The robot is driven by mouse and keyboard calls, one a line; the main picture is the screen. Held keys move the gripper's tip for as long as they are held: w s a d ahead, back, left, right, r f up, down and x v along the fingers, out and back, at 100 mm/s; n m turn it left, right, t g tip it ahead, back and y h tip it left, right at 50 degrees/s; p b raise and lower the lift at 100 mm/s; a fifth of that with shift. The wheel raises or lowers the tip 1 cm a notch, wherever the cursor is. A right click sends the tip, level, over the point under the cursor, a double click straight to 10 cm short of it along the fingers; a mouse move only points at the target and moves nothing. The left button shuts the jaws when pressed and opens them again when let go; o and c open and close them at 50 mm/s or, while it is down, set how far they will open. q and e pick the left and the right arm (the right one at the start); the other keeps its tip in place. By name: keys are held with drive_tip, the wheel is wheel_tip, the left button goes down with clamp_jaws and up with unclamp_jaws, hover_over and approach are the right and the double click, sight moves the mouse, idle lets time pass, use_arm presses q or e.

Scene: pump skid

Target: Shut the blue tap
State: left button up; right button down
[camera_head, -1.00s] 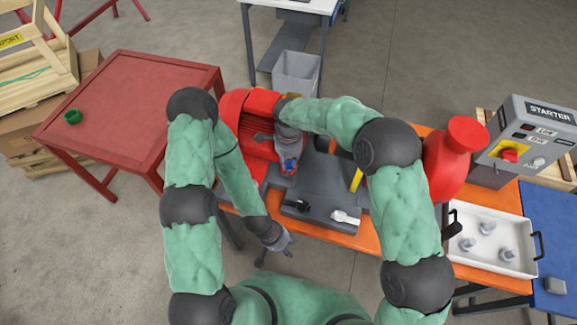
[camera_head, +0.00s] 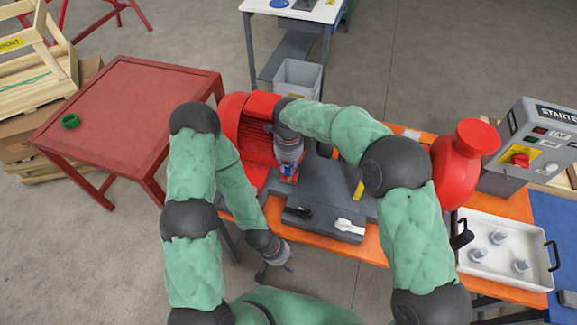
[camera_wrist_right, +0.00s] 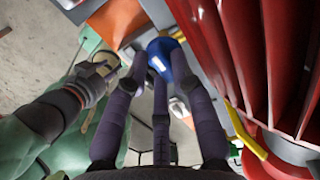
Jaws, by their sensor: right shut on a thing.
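The blue tap shows as a rounded blue knob (camera_wrist_right: 170,58) between my right gripper's fingers in the right wrist view. In the head view my right gripper (camera_head: 288,172) is beside the red finned motor (camera_head: 253,135) and shut on the tap, which it mostly hides; only small blue and red patches show there. My left gripper (camera_head: 275,258) hangs low in front of the orange bench, away from the tap. It also shows in the right wrist view (camera_wrist_right: 98,76); its fingers are too small to judge.
A black handle (camera_head: 303,212) and a white handle (camera_head: 348,225) sit on the grey block in front. A yellow bar (camera_head: 358,188) and a red pump body (camera_head: 462,160) stand to the right. A white tray (camera_head: 488,278) holds several grey parts. The red table (camera_head: 125,105) is mostly clear.

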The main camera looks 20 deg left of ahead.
sight(289, 167)
idle(0.4)
drive_tip(key=c, duration=1.3)
unclamp_jaws()
drive_tip(key=shift+d, duration=0.1)
wheel_tip(289, 167, up, 12)
